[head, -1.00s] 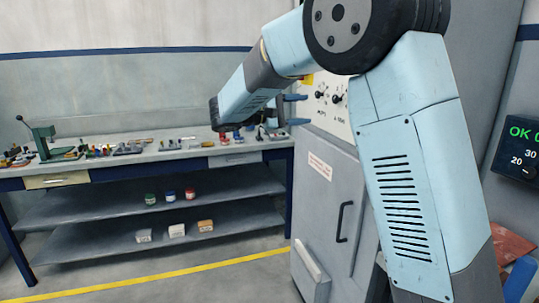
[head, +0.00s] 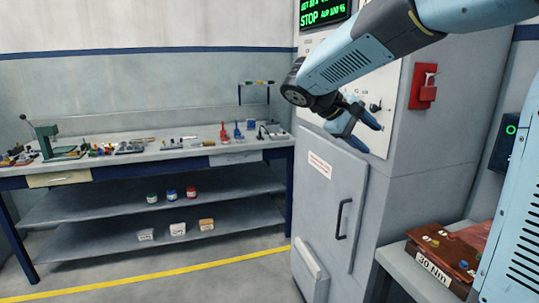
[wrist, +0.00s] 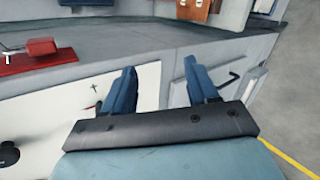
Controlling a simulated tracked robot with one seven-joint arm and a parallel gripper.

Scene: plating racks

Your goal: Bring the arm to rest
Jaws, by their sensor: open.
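My gripper (head: 364,122) is open and empty in front of the grey cabinet's white control panel (head: 385,75), above the cabinet door (head: 330,200). My pale blue arm reaches in from the upper right. In the wrist view my gripper (wrist: 160,82) shows two blue fingers spread apart with nothing between them. The cabinet's panel (wrist: 75,100) lies beyond them. I cannot tell how far the fingers are from the panel.
A workbench (head: 180,153) with small tools stands at the left, with jars and boxes on its shelves. A red switch (head: 424,92) is on the cabinet's side. A reddish case (head: 440,262) sits low at right. Floor (head: 200,285) in front is clear.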

